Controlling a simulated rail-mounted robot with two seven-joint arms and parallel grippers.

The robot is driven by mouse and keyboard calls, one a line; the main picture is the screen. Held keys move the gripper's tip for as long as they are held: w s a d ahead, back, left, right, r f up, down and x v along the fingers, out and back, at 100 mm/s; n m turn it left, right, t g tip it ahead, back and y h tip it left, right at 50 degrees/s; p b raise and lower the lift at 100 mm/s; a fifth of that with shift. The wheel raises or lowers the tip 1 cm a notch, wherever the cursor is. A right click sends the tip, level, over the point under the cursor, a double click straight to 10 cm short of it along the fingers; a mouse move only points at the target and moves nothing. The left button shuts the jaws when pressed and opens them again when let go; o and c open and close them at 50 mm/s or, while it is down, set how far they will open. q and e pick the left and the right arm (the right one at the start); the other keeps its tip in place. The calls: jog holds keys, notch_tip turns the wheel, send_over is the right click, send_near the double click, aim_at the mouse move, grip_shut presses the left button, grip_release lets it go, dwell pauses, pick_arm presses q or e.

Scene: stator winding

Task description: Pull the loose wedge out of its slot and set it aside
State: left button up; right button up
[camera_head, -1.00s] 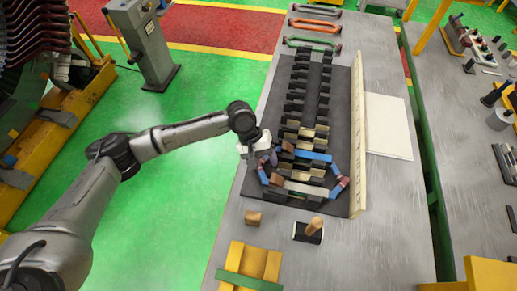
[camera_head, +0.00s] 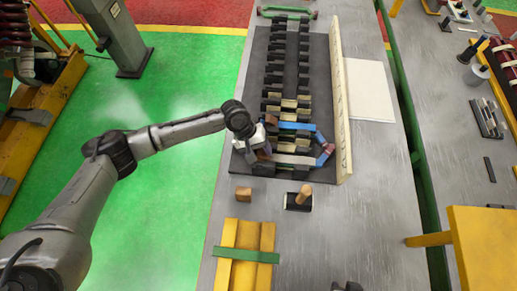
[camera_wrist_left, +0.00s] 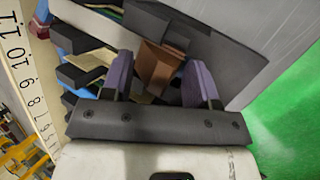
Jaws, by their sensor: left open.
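My left gripper (camera_head: 262,150) is at the front left end of the slotted dark stator model (camera_head: 272,82). Its two purple fingers (camera_wrist_left: 163,85) are open in the left wrist view. A brown wedge-like block (camera_wrist_left: 158,66) shows between them, apparently with space on both sides. I cannot tell how deep it sits in its slot. In the head view the gripper mostly hides this block. A blue coil (camera_head: 300,127) and pale slot pieces lie beside the gripper. My right gripper is not clearly seen.
A numbered pale rail (camera_head: 341,110) stands along the stator's right side. A small brown block (camera_head: 243,193) and a black block with a wooden peg (camera_head: 299,201) sit in front. A yellow fixture (camera_head: 228,262) is nearer. Bare table lies at front right.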

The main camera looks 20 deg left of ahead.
pick_arm(q)
jog(key=shift+c, duration=0.4)
jog(key=c, duration=0.6)
jog(key=shift+c, duration=0.2)
jog(key=shift+a, duration=0.1)
jog(key=shift+s+a+p, duration=0.3)
jog(key=shift+a+p, duration=0.3)
jog(key=shift+a, duration=0.3)
jog(key=shift+s+a, duration=0.15)
jog(key=shift+a, duration=0.25)
jog(key=o, duration=1)
